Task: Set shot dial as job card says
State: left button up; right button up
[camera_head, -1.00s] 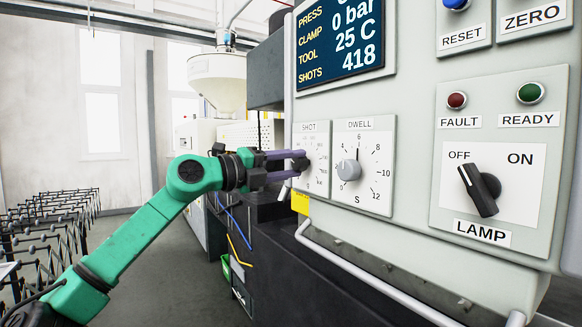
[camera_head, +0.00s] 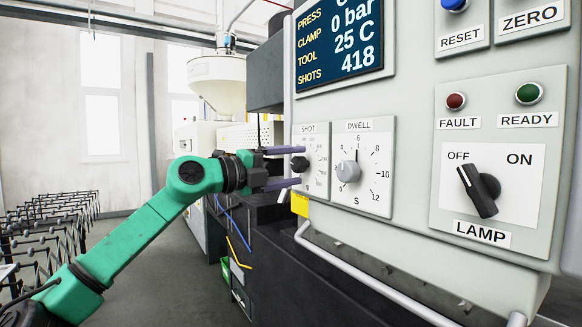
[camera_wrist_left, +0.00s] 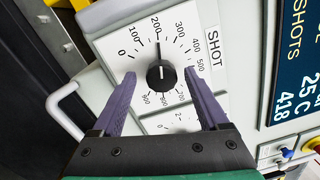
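The SHOT dial (camera_head: 316,172) is on the left edge of the grey control panel, with a round black knob (camera_wrist_left: 161,76). In the left wrist view there is a gap between each finger and the knob. My right gripper is not in view. I see no readable job card.
The DWELL dial (camera_head: 348,170) sits right beside the SHOT dial. A yellow tag (camera_head: 300,204) is below the SHOT dial. A pale rail (camera_head: 365,270) runs along the panel's lower front.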

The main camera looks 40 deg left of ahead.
pick_arm(q)
jog(key=b+v, duration=1.1)
jog(key=v, duration=0.3)
jog(key=shift+s, duration=0.3)
jog(key=shift+w+a, duration=0.1)
jog(key=shift+a, duration=0.05)
